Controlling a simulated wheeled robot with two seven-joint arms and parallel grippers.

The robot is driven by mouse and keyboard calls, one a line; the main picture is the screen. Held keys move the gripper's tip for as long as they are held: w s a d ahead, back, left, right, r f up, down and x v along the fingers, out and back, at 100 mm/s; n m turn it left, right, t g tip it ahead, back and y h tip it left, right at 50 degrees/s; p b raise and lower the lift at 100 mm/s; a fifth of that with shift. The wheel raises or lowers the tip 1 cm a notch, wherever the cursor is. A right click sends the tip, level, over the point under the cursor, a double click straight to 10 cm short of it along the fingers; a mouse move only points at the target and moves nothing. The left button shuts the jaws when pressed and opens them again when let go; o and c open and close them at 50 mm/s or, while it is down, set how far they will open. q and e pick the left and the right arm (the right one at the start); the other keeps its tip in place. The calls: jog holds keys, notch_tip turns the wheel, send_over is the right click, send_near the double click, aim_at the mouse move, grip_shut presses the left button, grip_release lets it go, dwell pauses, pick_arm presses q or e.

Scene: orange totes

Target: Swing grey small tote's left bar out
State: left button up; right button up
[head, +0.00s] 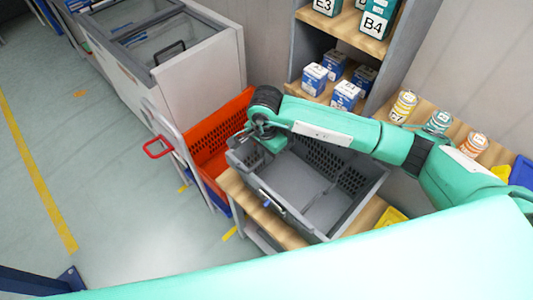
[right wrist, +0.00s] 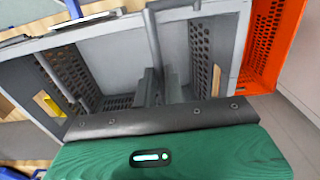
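The grey small tote (head: 352,211) sits on a wooden-topped bench, open at the top and with perforated walls. My right gripper (head: 256,138) reaches down to the tote's back-left corner in the head view. The right wrist view shows its fingers (right wrist: 160,88) close together at a thin grey bar (right wrist: 196,12) over the tote's rim. I cannot tell whether the fingers grip this bar. Part of the bar is hidden behind the gripper in the head view. My left gripper is not in view.
An orange tote (head: 208,146) stands on a white-framed cart left of the grey tote. It also shows in the right wrist view (right wrist: 266,40). Shelves with blue-white boxes (head: 345,95) and several cans (head: 404,106) stand behind.

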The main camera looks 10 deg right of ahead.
jog(key=shift+w+a+r, duration=0.35)
jog(key=shift+w+r, duration=0.15)
jog(key=shift+r, duration=0.2)
jog(key=shift+w, duration=0.1)
jog(key=shift+w+a+r+b, duration=0.5)
jog(key=shift+w+a+b, duration=0.05)
jog(key=shift+w, duration=0.25)
jog(key=shift+w+a+r+b, duration=0.1)
jog(key=shift+w+a+b, duration=0.55)
jog(key=shift+w+b, duration=0.3)
